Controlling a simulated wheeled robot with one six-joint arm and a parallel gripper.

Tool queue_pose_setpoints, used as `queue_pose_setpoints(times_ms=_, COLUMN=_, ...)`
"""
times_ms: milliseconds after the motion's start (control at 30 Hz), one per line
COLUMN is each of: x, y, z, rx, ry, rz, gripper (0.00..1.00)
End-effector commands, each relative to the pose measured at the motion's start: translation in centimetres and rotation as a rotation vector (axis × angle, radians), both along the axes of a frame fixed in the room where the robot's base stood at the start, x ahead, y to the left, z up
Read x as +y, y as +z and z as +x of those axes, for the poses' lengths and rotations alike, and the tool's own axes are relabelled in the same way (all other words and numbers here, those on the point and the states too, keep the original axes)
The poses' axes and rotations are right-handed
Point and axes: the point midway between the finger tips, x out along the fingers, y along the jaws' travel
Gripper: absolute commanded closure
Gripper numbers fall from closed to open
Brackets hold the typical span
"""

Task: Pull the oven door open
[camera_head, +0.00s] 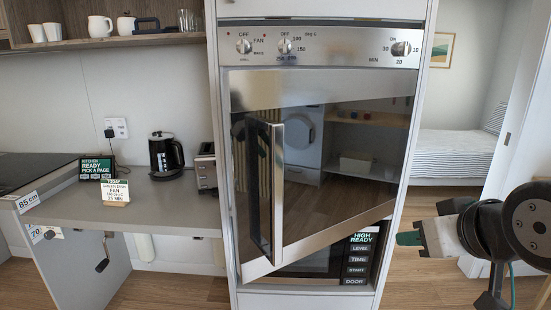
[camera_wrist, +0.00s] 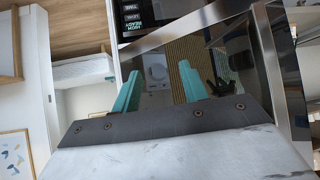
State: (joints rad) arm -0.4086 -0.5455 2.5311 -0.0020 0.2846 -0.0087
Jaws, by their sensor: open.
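The oven door (camera_head: 340,150) is a dark glass panel with steel bands. It stands ajar, its left side swung out and its lower edge slanting across the microwave below. Its upright steel handle (camera_head: 277,190) is near the left edge. My gripper (camera_head: 410,238) is to the right of the door and low, well away from the handle. In the wrist view my gripper (camera_wrist: 158,85) has its teal fingers apart and empty, with the door glass beyond them. A steel bar, which looks like the handle (camera_wrist: 272,65), is to the right of both fingers.
The control panel with knobs (camera_head: 320,47) is above the door. The microwave (camera_head: 357,262) below is partly hidden by it. A counter (camera_head: 150,205) with a kettle (camera_head: 165,155) and signs is on the left. Open floor and a bed (camera_head: 450,155) are on the right.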

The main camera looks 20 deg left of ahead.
Motion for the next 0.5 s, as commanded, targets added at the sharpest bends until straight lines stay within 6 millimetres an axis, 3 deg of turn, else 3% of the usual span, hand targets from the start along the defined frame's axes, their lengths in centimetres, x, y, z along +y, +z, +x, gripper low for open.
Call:
queue_pose_setpoints(times_ms=33, x=3.5, y=0.9, z=0.7, rx=-0.086, ry=0.073, rz=0.043, gripper=0.56)
queue_pose_setpoints(times_ms=100, x=7.6, y=2.8, z=1.3, rx=-0.213, ry=0.15, rz=0.113, gripper=0.56)
queue_pose_setpoints(times_ms=200, x=13.0, y=5.2, z=0.7, rx=-0.357, ry=0.263, rz=0.226, gripper=0.56)
queue_pose_setpoints(times_ms=333, x=17.4, y=7.6, z=-0.7, rx=-0.486, ry=0.35, rz=0.338, gripper=0.56)
queue_pose_setpoints(times_ms=500, x=19.8, y=9.2, z=-1.7, rx=-0.56, ry=0.397, rz=0.411, gripper=0.56)
